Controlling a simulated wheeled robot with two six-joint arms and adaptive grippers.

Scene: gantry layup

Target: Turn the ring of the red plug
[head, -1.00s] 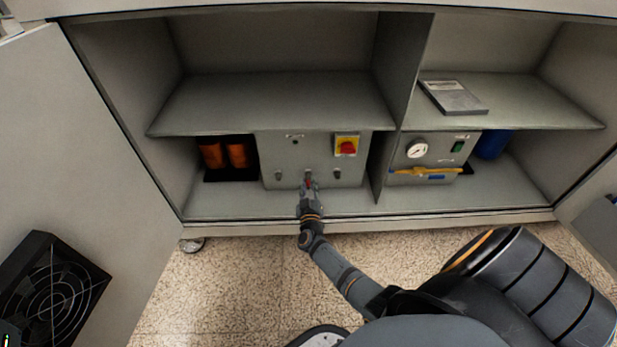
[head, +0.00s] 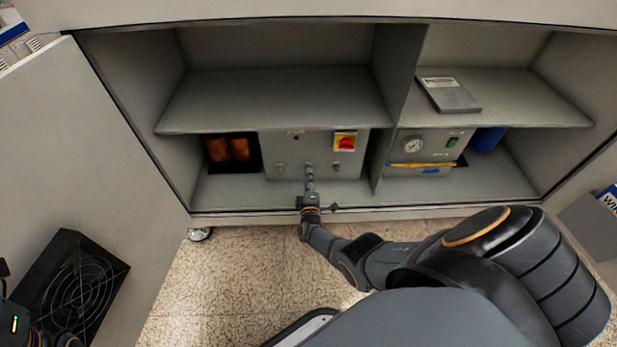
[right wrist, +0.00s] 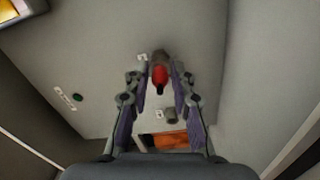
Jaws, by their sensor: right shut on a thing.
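The red plug (right wrist: 160,78) shows in the right wrist view, with a grey-brown ring (right wrist: 160,57) at its panel end. My right gripper (right wrist: 161,76) is shut on the plug, one finger on each side. In the head view my right gripper (head: 309,172) reaches the lower middle of the grey panel box (head: 318,148) and hides the plug there. Whether the fingertips bear on the ring or on the red body is hard to tell. My left gripper is not clearly in view.
Small fittings sit on the panel at the left (head: 280,168) and right. A red knob on a yellow plate (head: 345,142) is above right. A gauge box (head: 420,150) stands beyond the divider (head: 388,130). Orange cylinders (head: 228,149) are left. Open doors (head: 95,150) flank the cabinet.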

